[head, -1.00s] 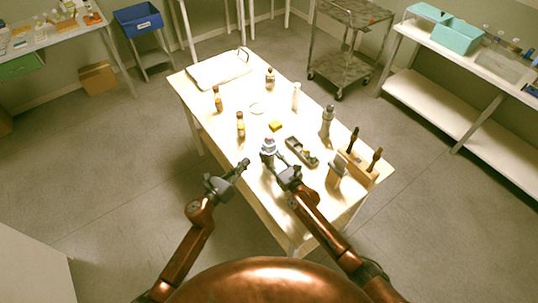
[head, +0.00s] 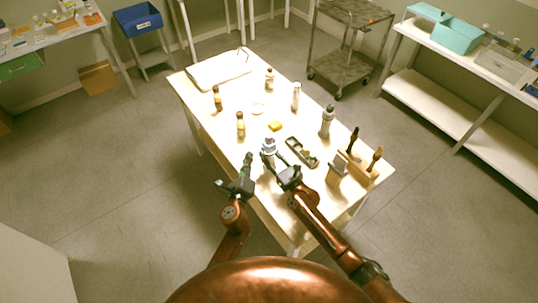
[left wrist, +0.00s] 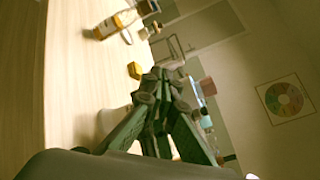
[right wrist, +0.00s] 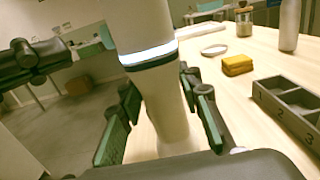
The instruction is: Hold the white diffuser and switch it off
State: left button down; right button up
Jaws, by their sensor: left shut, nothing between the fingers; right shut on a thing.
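The white diffuser (head: 268,146) stands upright at the table's near edge. In the right wrist view the diffuser (right wrist: 165,105) shows a glowing pale-blue ring around its body; its top is cut off. My right gripper (head: 274,161) is shut on the diffuser's lower body, one finger on each side. My left gripper (head: 248,157) is shut and empty, just left of the diffuser and apart from it. Its closed fingertips (left wrist: 161,76) show in the left wrist view. The left gripper (right wrist: 35,62) also appears at the left of the right wrist view. I cannot make out a switch.
A numbered grey tray (head: 302,152) and a yellow block (head: 275,126) lie beyond the diffuser. Amber bottles (head: 240,124) and a grey bottle (head: 327,121) stand around. A wooden rack (head: 360,167) is at right. A white tray (head: 218,70) lies at the far end.

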pick_arm(q)
jog(key=shift+w+d, duration=0.5)
jog(key=shift+d, duration=0.2)
jog(key=shift+w+d, duration=0.5)
jog(key=shift+d, duration=0.15)
dwell(0.5)
jog(key=shift+w+d, duration=0.25)
jog(key=shift+d, duration=0.2)
jog(key=shift+s+a, duration=0.3)
jog(key=shift+a, duration=0.15)
jog(key=s+a, duration=0.2)
jog(key=a, duration=0.1)
jog(key=s+a, duration=0.1)
jog(key=shift+s+a, duration=0.25)
jog(key=shift+a, duration=0.15)
dwell(0.4)
